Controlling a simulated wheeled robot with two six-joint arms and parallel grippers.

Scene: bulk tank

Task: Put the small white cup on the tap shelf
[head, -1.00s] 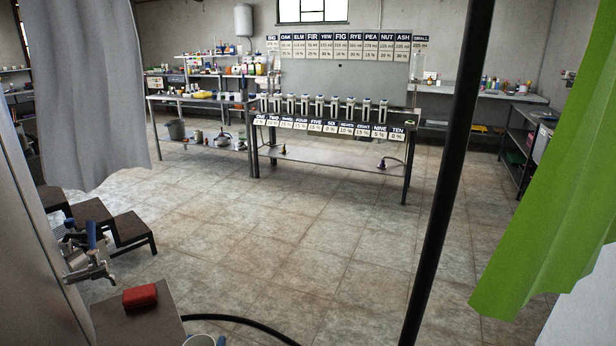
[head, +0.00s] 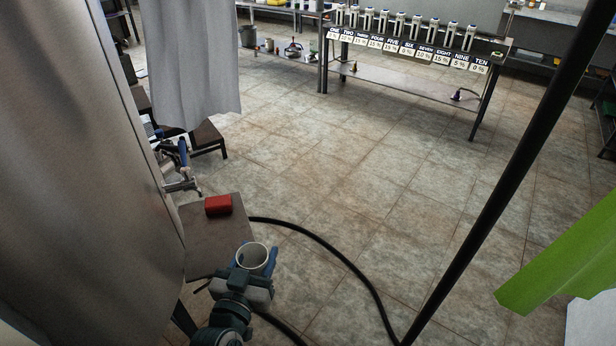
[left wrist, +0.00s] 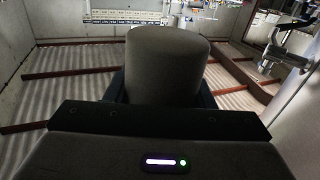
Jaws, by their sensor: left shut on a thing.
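The small white cup (head: 253,258) is upright, its open rim facing up, in the lower middle of the head view. My left gripper (head: 257,268) is shut on it, with blue fingers on either side of its wall. In the left wrist view the cup (left wrist: 168,65) looks grey in shade and fills the middle between the fingers. The tap stand (head: 405,45), with a row of several taps and number cards, is far off at the top of the head view. It has a lower shelf (head: 410,80). My right gripper is out of view.
A red block (head: 218,205) lies on a small dark table (head: 215,235) beside the cup. A black hose (head: 345,262) curves over the tiled floor. A dark pole (head: 500,170) and green curtain (head: 560,260) stand right. A grey curtain (head: 190,60) hangs left. The middle floor is clear.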

